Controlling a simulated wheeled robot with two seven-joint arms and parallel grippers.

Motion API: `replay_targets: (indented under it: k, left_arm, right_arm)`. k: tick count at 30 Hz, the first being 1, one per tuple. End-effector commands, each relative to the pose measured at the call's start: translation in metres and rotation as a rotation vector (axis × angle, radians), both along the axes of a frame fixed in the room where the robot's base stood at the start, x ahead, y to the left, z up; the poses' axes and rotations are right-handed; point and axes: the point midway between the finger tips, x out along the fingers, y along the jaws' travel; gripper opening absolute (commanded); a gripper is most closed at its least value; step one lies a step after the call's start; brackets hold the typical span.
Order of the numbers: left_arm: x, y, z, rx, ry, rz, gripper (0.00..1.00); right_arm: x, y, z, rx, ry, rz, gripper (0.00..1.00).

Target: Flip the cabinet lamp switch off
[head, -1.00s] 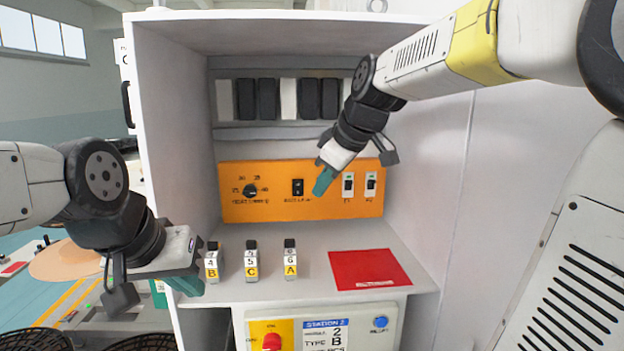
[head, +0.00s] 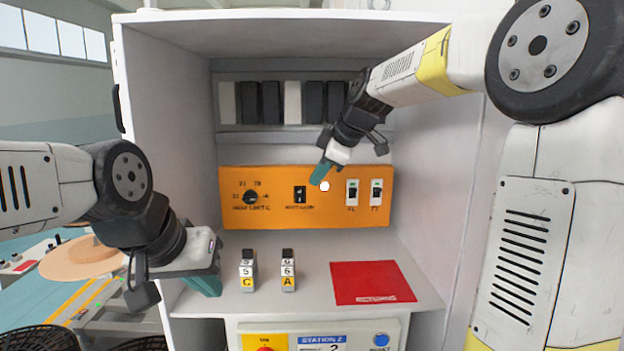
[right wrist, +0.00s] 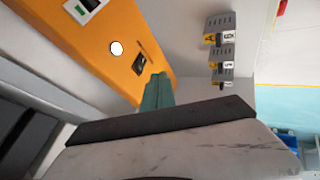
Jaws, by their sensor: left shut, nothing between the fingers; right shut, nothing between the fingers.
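An orange panel (head: 240,216) is on the cabinet's back wall. It carries a black rocker switch (head: 300,194) with a small blurred label below, also visible in the right wrist view (right wrist: 138,64). My right gripper (head: 319,176), with teal fingers, is shut and empty. Its tips are just up and right of the rocker in the head view; I cannot tell whether they touch the panel. In the right wrist view the fingers (right wrist: 157,92) point toward the panel near the rocker. My left gripper (head: 206,282) is shut and empty at the shelf's left front.
A knob (head: 251,197), a round white spot (head: 325,186) and two white-framed switches (head: 352,192) (head: 376,191) are also on the panel. Tagged blocks C (head: 248,271) and A (head: 288,270) and a red mat (head: 372,283) are on the shelf. The cabinet's side walls flank the space.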

Motion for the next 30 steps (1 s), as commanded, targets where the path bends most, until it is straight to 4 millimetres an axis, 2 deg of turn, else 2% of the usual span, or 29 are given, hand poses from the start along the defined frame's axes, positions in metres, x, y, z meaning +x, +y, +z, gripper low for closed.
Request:
replay_targets:
  k: [12, 15, 19, 30]
  left_arm:
    - [0.000, 0.000, 0.000, 0.000, 0.000, 0.000, 0.00]
    - [0.000, 0.000, 0.000, 0.000, 0.000, 0.000, 0.00]
    - [0.000, 0.000, 0.000, 0.000, 0.000, 0.000, 0.00]
    - [0.000, 0.000, 0.000, 0.000, 0.000, 0.000, 0.00]
  right_arm:
    - [0.042, 0.035, -0.069, 0.000, 0.005, 0.001, 0.00]
    - [0.060, 0.033, -0.064, 0.000, 0.000, -0.001, 0.00]
    - [0.074, 0.033, -0.061, 0.000, -0.001, 0.000, 0.00]
    - [0.080, 0.033, -0.060, -0.001, 0.001, 0.000, 0.00]
